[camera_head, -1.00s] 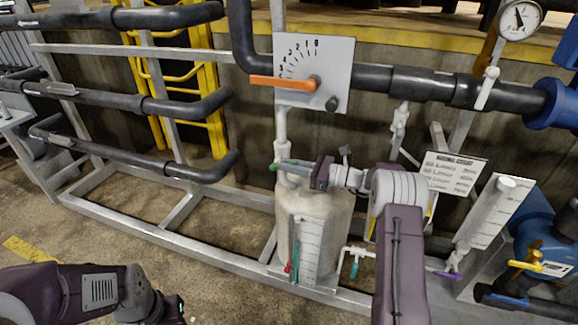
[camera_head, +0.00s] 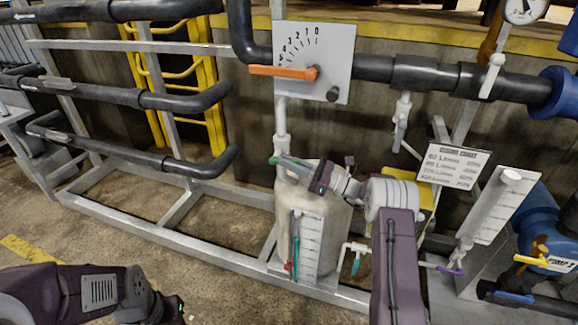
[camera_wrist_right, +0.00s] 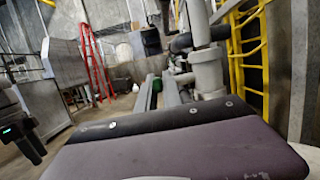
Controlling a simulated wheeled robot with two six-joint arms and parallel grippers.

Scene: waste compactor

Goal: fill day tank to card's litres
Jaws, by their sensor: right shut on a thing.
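The day tank appears to be the pale cylinder (camera_head: 338,232) low in the frame, with a white scale plate (camera_head: 309,250) on its front; its level is too small to read. A green-handled valve (camera_head: 274,161) sits on the pipe above it. My right gripper (camera_head: 293,165) is shut on the green handle. The card (camera_head: 452,165) lists several litre lines, too small to read surely. My left gripper (camera_head: 172,309) is at the bottom left, apart from everything; its jaws are unclear.
A dial plate (camera_head: 340,45) with an orange pointer (camera_head: 283,72) stands above the tank. A teal-handled tap (camera_head: 355,266), a purple-handled valve (camera_head: 450,271) and another scale plate (camera_head: 503,205) are to the right. Black pipes (camera_head: 130,98) and a steel frame (camera_head: 150,232) fill the left.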

